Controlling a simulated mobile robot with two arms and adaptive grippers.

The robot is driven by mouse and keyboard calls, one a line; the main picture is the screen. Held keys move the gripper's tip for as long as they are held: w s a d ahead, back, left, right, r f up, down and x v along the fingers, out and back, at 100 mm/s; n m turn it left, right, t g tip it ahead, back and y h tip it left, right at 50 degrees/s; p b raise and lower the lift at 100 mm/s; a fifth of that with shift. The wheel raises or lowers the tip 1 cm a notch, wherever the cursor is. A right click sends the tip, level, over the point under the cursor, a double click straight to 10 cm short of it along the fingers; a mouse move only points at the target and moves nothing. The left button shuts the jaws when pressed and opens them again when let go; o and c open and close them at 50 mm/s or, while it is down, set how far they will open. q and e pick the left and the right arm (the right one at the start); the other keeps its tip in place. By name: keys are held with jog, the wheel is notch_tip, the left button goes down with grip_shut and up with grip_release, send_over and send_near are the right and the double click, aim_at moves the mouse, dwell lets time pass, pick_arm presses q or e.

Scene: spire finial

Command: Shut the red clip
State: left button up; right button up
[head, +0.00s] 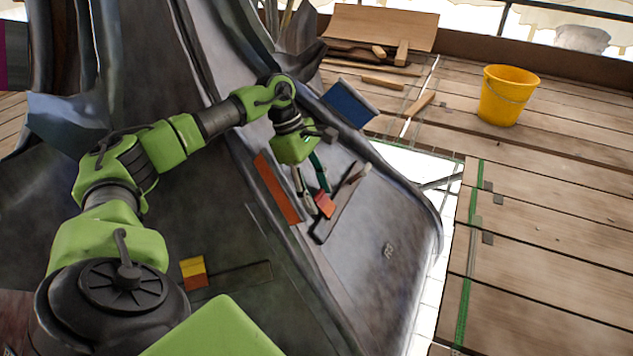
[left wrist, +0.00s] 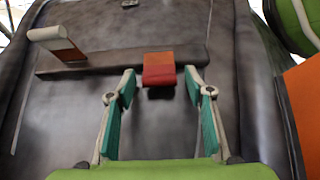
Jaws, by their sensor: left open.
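The red clip (head: 326,205) is a small orange-red block on a dark bar (head: 338,207) that lies on the grey metal slope. In the left wrist view the red clip (left wrist: 159,70) sits at the bar's lower edge, with a dark shadow or gap under it. My left gripper (head: 314,199) is open, with green-padded fingers pointing at the clip. In the left wrist view its fingertips (left wrist: 160,72) stand on either side of the clip, apart from it, with nothing held. I cannot tell how far the clip stands off the bar. My right gripper is not in view.
An orange strip (head: 278,188) lies left of the gripper. A white-and-orange handle (left wrist: 58,43) stands at the bar's far end. A yellow-and-orange block (head: 193,272) sits lower left. A blue panel (head: 350,103) is behind the wrist. A yellow bucket (head: 505,96) stands on planks.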

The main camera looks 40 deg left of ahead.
pick_arm(q)
jog(key=v, duration=1.2)
